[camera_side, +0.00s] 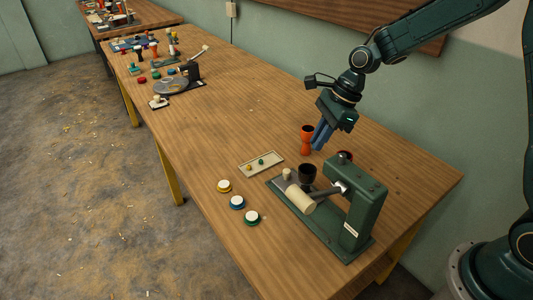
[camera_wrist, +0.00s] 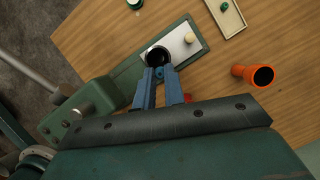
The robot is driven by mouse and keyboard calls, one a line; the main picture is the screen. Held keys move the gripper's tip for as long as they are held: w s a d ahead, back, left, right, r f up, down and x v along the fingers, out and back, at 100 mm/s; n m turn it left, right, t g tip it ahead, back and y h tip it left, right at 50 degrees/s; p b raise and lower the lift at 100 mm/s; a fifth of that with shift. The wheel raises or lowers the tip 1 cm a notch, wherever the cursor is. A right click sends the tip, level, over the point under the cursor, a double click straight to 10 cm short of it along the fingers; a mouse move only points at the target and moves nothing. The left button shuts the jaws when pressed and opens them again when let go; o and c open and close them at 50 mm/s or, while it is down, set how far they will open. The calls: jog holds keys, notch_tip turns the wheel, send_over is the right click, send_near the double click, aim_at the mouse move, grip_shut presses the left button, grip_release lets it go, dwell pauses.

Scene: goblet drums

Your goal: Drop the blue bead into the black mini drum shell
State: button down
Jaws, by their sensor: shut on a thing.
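The black mini drum shell (camera_side: 307,172) stands upright, open end up, on the plate of a green bench machine. In the wrist view the black shell (camera_wrist: 155,57) lies just beyond my fingertips. My gripper (camera_wrist: 160,73) is shut on the small blue bead (camera_wrist: 160,72), which shows between the blue fingertips against the shell's rim in the picture. In the side view my gripper (camera_side: 319,144) hangs above and behind the shell, clear of it. The bead cannot be made out in the side view.
The green machine (camera_side: 365,205) has a pale cylinder (camera_side: 300,199) beside the shell. A tray (camera_side: 274,155) holds a yellow and a green bead. Several lidded pots (camera_side: 237,203) sit in front.

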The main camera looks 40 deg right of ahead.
jog(key=shift+f, duration=2.85)
jog(key=c, duration=1.4)
grip_release()
jog(key=shift+r, duration=0.15)
jog(key=v, duration=1.3)
jog(key=shift+d+r, duration=0.1)
jog(key=shift+r, duration=0.15)
